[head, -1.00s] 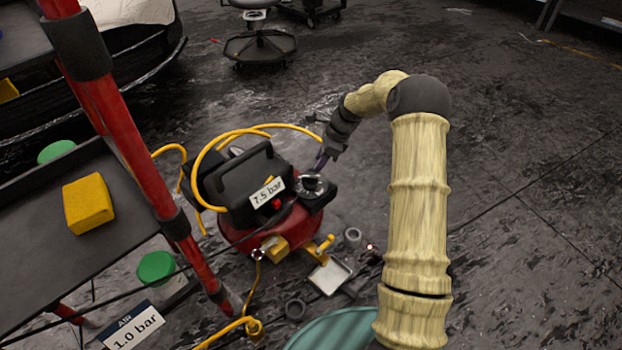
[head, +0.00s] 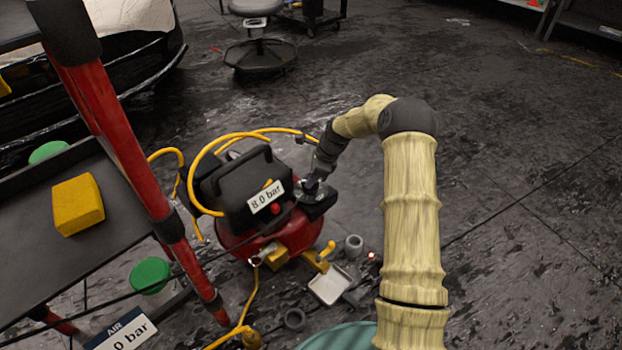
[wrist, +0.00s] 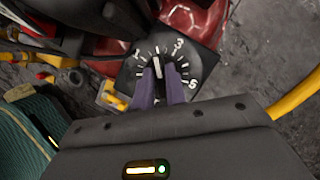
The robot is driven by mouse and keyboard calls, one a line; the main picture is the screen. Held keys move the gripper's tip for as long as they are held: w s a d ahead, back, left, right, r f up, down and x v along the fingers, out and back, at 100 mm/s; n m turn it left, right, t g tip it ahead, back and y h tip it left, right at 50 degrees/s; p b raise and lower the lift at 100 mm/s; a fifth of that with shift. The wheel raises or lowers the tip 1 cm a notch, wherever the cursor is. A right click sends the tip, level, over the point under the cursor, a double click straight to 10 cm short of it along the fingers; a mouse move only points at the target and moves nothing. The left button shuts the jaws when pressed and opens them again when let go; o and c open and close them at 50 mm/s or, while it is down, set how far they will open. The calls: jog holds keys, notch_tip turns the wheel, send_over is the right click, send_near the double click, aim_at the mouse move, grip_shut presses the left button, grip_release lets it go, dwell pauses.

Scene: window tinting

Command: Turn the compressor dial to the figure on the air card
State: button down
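A white pointer mark stands between 1 and 3, near the unlabelled middle. My gripper (wrist: 159,68) has its two purple fingertips at the dial, one on each side of the centre; whether they press on the knob is unclear. The air card (head: 124,331) is cut by the bottom edge of the head view; only "AIR" and ".0 bar" are legible.
A red-posted cart (head: 130,140) with a yellow block (head: 78,204) stands at left. A yellow hose (head: 205,165) loops around the compressor. A white tray (head: 330,286) and grey rings lie on the floor close by. Floor to the right is clear.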

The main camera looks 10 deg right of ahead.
jog(key=shift+r+n+p, duration=0.2)
jog(key=shift+n+p, duration=0.1)
jog(key=shift+p, duration=1.1)
jog(key=n+g+p, duration=0.1)
jog(key=n+p, duration=0.1)
jog(key=p, duration=0.1)
jog(key=shift+r, duration=0.1)
jog(key=shift+w+n+g+p, duration=0.1)
jog(key=shift+n+g+p, duration=0.3)
jog(key=shift+n+p, duration=0.8)
jog(key=shift+f+n+g+p, duration=0.25)
jog(key=shift+n+g+p, duration=0.4)
jog(key=shift+n, duration=0.75)
jog(key=shift+d, duration=0.1)
jog(key=c, duration=1.4)
grip_release()
jog(key=shift+c, duration=0.2)
